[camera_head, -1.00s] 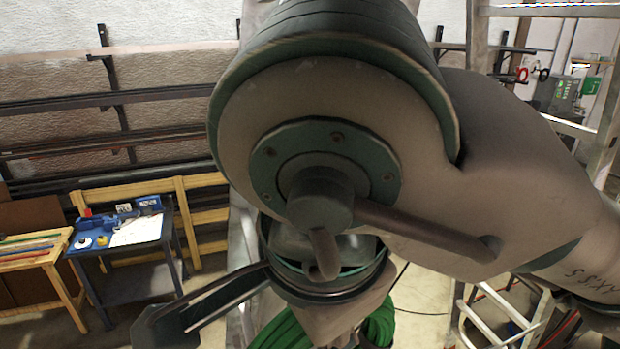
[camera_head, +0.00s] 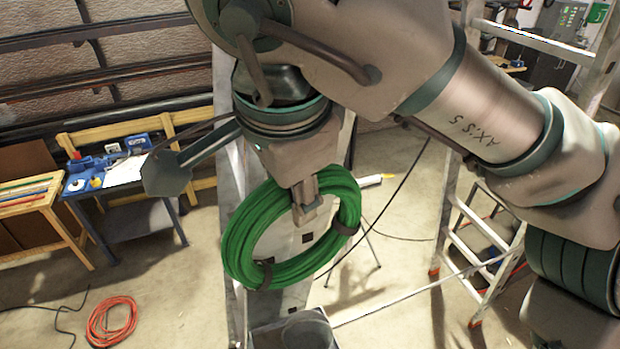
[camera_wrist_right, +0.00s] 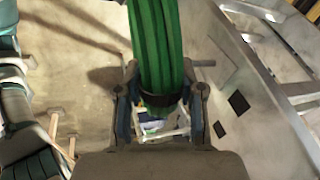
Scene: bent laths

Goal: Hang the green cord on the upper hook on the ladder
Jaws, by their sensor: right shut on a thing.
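My right gripper (camera_head: 306,212) is shut on the green cord (camera_head: 245,243), a coil bound with dark bands. The coil hangs below the wrist, in the air. In the right wrist view the cord (camera_wrist_right: 156,45) runs between the two fingers of the gripper (camera_wrist_right: 163,112), at a dark band. A metal ladder (camera_head: 447,215) stands to the right of the coil, partly hidden behind my right arm. I cannot make out the upper hook in either view. My left gripper is not in view.
A grey metal upright (camera_head: 228,185) stands close behind the coil, with a grey bucket-like container (camera_head: 308,330) below. A blue workbench (camera_head: 120,185) and a wooden table (camera_head: 45,215) stand at left. An orange cable coil (camera_head: 111,321) lies on the floor.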

